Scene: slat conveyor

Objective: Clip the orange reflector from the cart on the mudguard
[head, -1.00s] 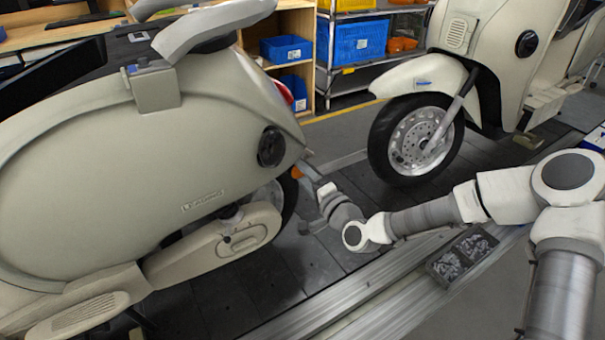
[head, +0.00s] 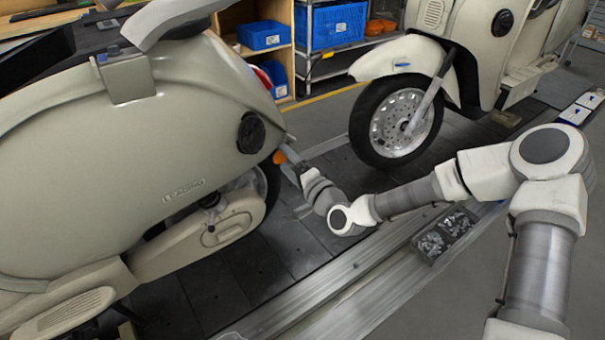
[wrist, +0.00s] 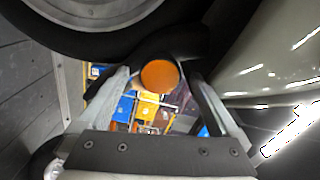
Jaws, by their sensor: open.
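The orange reflector (head: 280,157) shows at the tail of the near cream scooter (head: 150,150), beside its rear wheel. In the wrist view the round orange reflector (wrist: 160,76) faces me, between my two fingers and against a dark part that looks like the mudguard (wrist: 190,46). My gripper (head: 289,164) is at the scooter's tail, open, with a finger on each side of the reflector. Gaps seem to show between the fingers and the disc; contact is not clear. The reflector's back and its fixing are hidden. I cannot make out a cart.
The rear tyre (wrist: 90,40) and cream bodywork (wrist: 270,60) are close around my gripper. A second scooter's front wheel (head: 395,122) stands to the right on the dark slats. A tray of metal parts (head: 445,235) sits on the conveyor's edge rail. Blue bins (head: 330,25) stand on shelves behind.

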